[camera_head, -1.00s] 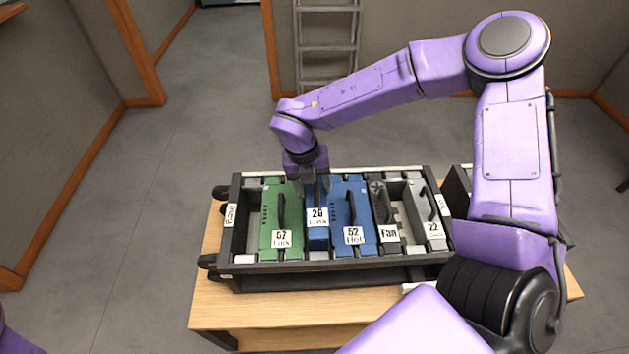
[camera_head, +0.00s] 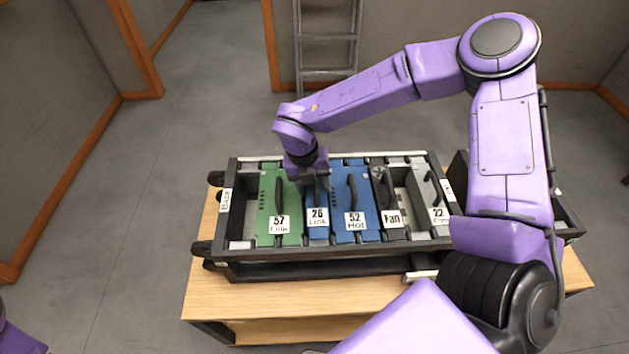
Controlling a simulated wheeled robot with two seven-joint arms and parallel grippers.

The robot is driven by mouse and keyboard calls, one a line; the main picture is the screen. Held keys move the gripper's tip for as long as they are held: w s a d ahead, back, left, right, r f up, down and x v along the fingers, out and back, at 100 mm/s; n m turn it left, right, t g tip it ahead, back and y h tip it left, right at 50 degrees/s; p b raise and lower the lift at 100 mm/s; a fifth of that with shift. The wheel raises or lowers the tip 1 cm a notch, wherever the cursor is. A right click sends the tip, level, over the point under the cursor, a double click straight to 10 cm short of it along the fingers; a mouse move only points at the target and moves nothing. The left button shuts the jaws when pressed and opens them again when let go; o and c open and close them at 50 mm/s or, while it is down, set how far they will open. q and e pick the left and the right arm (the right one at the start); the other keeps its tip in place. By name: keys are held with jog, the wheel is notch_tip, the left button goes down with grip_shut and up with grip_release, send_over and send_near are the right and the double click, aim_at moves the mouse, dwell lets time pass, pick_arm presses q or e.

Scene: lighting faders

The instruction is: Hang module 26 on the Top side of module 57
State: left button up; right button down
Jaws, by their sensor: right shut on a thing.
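Module 57 (camera_head: 266,232) is a green block with a dark handle, near the left of the black rack (camera_head: 330,265). Module 26 (camera_head: 318,236) is a narrow blue block with a white label, directly right of module 57. Its lower end lies about level with its neighbours; whether it is fully seated cannot be told. My right gripper (camera_head: 318,188) points down and is shut on module 26 near its handle. The gripper hides the upper part of module 26. My left gripper is out of view.
Blue module 52 (camera_head: 362,228) stands right of module 26. A grey Fan module (camera_head: 394,233) and grey module 22 (camera_head: 440,228) are further right. A slot gap lies left of module 57. The rack stands on a wooden table (camera_head: 280,300); a ladder (camera_head: 327,40) is behind.

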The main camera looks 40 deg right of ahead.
jog(key=shift+r, duration=0.15)
jog(key=shift+f+b, duration=0.35)
jog(key=shift+f, duration=0.3)
jog(key=shift+s+f+b, duration=0.15)
jog(key=shift+f+b, duration=0.15)
jog(key=shift+f, duration=0.05)
